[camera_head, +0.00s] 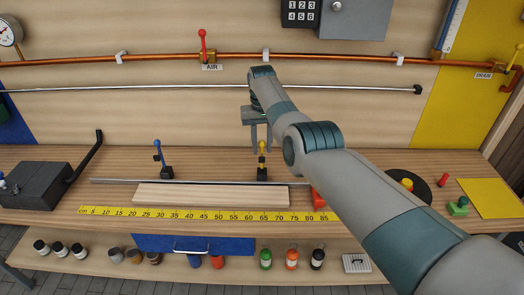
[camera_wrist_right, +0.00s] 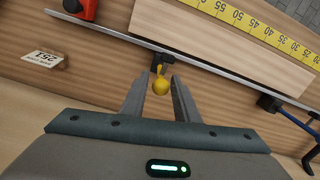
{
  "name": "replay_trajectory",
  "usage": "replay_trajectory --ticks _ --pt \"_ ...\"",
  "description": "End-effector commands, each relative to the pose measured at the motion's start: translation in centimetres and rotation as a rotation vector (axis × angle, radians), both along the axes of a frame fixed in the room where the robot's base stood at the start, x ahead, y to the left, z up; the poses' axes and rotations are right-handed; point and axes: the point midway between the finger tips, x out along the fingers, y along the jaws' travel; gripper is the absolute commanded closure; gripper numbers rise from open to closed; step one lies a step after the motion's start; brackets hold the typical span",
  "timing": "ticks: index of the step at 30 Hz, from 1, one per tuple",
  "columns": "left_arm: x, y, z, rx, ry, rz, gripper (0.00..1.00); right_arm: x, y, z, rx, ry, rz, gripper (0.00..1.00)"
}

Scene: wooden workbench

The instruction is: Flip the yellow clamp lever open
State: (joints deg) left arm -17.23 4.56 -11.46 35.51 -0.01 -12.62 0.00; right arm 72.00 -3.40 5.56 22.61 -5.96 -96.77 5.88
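The yellow clamp lever (camera_head: 262,149) stands upright on its black base (camera_head: 262,174) at the rail behind the wooden board. In the right wrist view its round yellow knob (camera_wrist_right: 161,86) shows between the two fingertips, with gaps on both sides. My right gripper (camera_head: 262,147) is open and points down over the lever, its fingers either side of the knob. It also shows in the right wrist view (camera_wrist_right: 159,80). No contact is visible, and exact depth is hard to tell. My left gripper is not in view.
A blue clamp lever (camera_head: 158,153) stands upright to the left. The board (camera_head: 210,194) lies behind the yellow ruler (camera_head: 200,213). A red block (camera_head: 319,198) sits to the right. A metal bar (camera_head: 200,89) and copper pipe (camera_head: 150,56) cross the back wall.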

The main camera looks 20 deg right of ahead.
Motion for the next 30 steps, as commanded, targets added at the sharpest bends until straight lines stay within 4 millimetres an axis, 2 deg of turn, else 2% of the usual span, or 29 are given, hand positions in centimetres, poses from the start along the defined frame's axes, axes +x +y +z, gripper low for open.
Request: replay_trajectory --ticks 17,24,30 --pt "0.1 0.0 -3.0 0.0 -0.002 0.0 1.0 0.6 -0.1 11.3 0.0 -0.002 0.001 0.72" --pt "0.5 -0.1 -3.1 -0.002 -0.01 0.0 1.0 0.7 -0.1 13.4 0.0 0.0 0.001 0.72" --pt "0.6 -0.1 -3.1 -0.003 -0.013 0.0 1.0 0.6 -0.1 13.8 0.0 0.002 0.001 0.72"
